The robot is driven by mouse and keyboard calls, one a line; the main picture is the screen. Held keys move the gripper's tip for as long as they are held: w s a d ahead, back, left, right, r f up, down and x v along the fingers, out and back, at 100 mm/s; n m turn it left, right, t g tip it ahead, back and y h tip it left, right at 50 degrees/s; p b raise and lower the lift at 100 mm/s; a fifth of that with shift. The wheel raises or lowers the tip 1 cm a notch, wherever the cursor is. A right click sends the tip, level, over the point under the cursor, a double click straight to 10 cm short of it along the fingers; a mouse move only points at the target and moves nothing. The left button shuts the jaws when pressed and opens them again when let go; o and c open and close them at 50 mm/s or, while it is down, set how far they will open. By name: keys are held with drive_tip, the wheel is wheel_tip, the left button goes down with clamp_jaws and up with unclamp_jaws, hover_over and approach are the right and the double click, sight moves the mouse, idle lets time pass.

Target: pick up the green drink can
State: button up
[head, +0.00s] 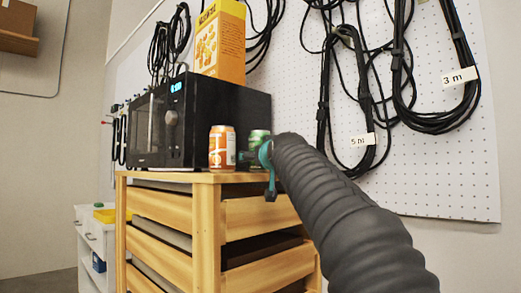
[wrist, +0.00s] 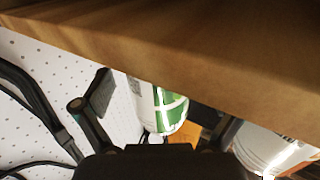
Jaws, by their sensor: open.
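The green drink can (head: 257,137) stands on the wooden cabinet top, and my gripper and arm hide part of it in the head view. In the wrist view the green and white can (wrist: 172,104) shows between the two fingers of my gripper (wrist: 158,112). The fingers are apart, with one on each side of the can. I cannot tell whether either finger touches it. In the head view my gripper (head: 265,156) is at the can's near side, by the cabinet's edge.
An orange and white can (head: 222,147) stands just left of the green can, close to one finger. A black microwave (head: 180,120) with a yellow box (head: 220,40) on top is behind. The wooden cabinet (head: 165,178) has slatted drawers. Cables (head: 345,100) hang on the pegboard.

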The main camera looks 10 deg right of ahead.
drive_tip(key=shift+w, duration=0.7)
drive_tip(key=c, duration=1.6)
drive_tip(key=shift+r, duration=0.1)
